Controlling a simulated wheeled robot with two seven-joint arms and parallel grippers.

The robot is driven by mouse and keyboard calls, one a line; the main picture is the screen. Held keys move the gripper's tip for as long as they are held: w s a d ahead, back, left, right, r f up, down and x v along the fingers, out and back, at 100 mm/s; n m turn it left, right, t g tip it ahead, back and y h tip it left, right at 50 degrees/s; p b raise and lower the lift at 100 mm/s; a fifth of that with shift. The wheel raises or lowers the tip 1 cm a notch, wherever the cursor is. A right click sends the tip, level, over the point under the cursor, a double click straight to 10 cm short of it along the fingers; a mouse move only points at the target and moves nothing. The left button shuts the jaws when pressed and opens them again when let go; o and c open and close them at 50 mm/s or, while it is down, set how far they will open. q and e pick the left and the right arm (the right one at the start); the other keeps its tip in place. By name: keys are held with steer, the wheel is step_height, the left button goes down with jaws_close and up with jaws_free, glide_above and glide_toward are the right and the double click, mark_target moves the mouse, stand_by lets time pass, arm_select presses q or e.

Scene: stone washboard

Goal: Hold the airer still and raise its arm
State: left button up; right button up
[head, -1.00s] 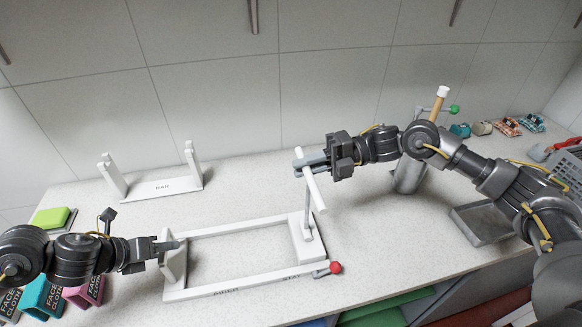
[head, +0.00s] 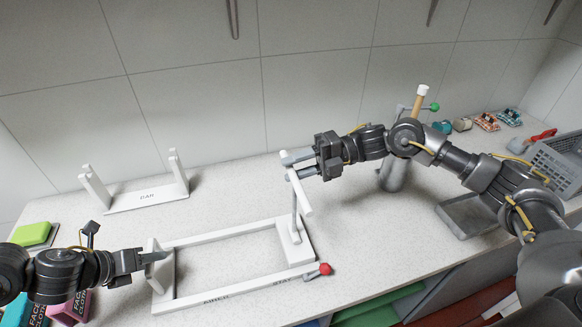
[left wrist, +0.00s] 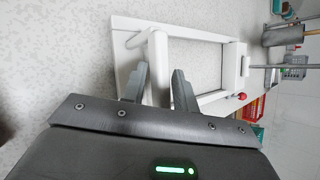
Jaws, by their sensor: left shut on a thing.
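The white airer (head: 240,291) lies on the counter as a rectangular frame with a red ball knob (head: 325,269) at its front right corner. My left gripper (head: 153,257) is shut on the upright at its left end. The left wrist view shows this upright (left wrist: 158,60) between the fingers (left wrist: 160,82).
A white stand marked BAR (head: 148,198) is behind the airer. A green block (head: 31,234) and packs of face cloths (head: 70,307) are at the left. A grey canister (head: 393,175), a grey tray (head: 467,215) and a basket (head: 560,160) are at the right.

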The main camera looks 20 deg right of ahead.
arm_select(q)
steer(key=shift+s+f, duration=0.15)
steer(key=shift+f, duration=0.05)
steer(key=o, duration=0.7)
steer(key=shift+c, duration=0.2)
steer(key=o, duration=0.5)
steer(key=shift+w, duration=0.25)
arm_select(e)
steer(key=d+r, duration=0.1)
steer(key=d, duration=1)
steer(key=shift+d+r, duration=0.2)
steer(key=shift+r, duration=0.05)
arm_select(q)
steer(key=shift+r, duration=0.1)
steer(key=shift+s+a+r, duration=0.1)
steer(key=shift+s+r, duration=0.05)
steer(key=v, duration=1.1)
steer(key=shift+s+a, duration=0.15)
steer(key=shift+a, duration=0.05)
steer(key=shift+r, duration=0.1)
arm_select(e)
steer(key=shift+a, duration=0.1)
